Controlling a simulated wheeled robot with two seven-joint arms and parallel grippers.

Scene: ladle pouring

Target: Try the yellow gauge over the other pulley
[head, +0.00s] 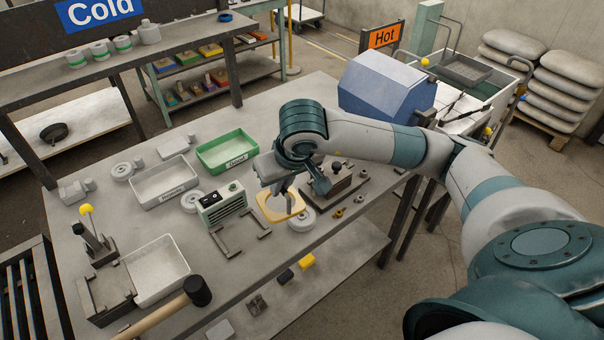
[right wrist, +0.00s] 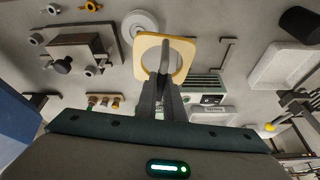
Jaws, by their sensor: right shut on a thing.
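The yellow gauge (head: 272,213), a flat square plate with a round opening, is held by my right gripper (head: 283,190) low over the table. In the right wrist view the gripper (right wrist: 166,85) is shut on an edge of the gauge (right wrist: 142,58). One pale grey pulley (head: 303,222) lies on the table just right of the gauge, partly overlapped by it in the head view; it also shows in the right wrist view (right wrist: 139,21). Another pulley (head: 190,203) lies left of the green-fronted box, and a third round part (head: 122,172) lies farther left. My left gripper is out of view.
A green-fronted box (head: 221,208) and dark brackets (head: 238,248) sit left of the gauge. A dark clamp block (head: 340,187) is to the right. A green tray (head: 226,150), pale trays (head: 165,183) and a mallet (head: 197,291) also occupy the table.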

